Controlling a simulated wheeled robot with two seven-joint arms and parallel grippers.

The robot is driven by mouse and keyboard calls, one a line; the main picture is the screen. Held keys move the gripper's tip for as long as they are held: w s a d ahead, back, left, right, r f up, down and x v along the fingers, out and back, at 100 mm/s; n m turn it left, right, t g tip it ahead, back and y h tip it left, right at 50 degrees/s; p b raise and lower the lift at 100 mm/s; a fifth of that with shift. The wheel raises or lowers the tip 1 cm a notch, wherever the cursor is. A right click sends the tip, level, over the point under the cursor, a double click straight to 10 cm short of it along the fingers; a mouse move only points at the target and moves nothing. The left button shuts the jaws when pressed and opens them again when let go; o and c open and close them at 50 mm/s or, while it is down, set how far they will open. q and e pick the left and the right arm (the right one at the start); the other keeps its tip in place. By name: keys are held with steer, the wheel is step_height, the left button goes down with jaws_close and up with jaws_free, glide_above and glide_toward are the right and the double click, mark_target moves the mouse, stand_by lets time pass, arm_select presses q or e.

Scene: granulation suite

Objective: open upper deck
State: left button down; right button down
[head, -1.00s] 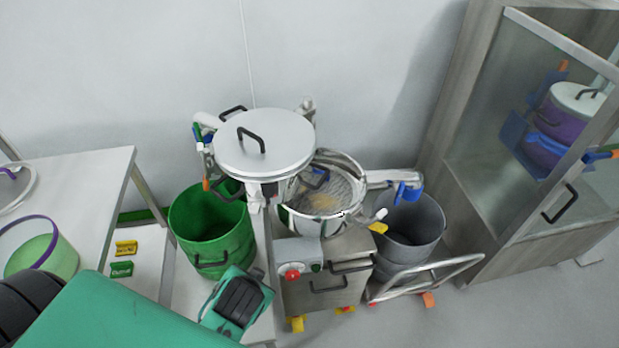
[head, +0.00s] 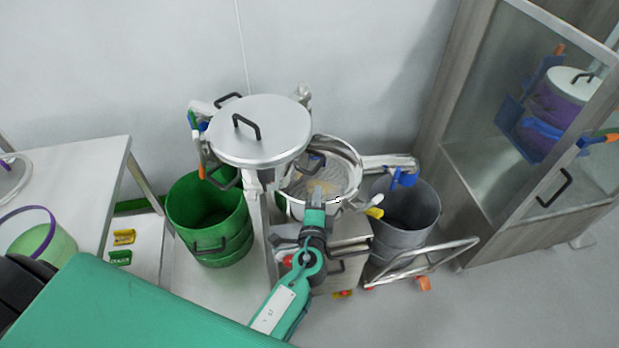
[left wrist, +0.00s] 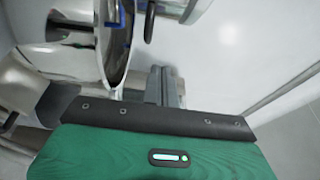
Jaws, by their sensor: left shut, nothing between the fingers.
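The sifter's open metal deck (head: 352,158) is a round steel bowl with a mesh floor and some yellowish powder on it. It also shows close up at the left of the left wrist view (left wrist: 116,62). The steel lid (head: 275,122) with a black handle is swung off to the left of the bowl. My left gripper (head: 317,193) is at the bowl's front rim in the head view, shut and empty. Its fingers (left wrist: 166,85) show beside the bowl in the left wrist view; contact cannot be told. My right gripper is out of view.
A green bin (head: 208,238) stands left of the sifter and a grey bin (head: 408,228) on a trolley stands right. A red button (head: 288,262) is partly behind my arm. A glass-door cabinet (head: 490,150) stands at the right and a white table (head: 90,165) at the left.

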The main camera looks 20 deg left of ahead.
mark_target(305, 170)
arm_select(q)
steer(key=w+a+p, duration=0.1)
steer(key=w, duration=0.2)
steer(key=w+a+p, duration=0.1)
steer(key=w+a, duration=0.1)
steer(key=w, duration=0.1)
steer(key=w+a+p, duration=0.2)
steer(key=w, duration=0.1)
steer(key=shift+a+r, duration=0.1)
steer(key=shift+a, duration=0.65)
steer(key=shift+a, duration=0.15)
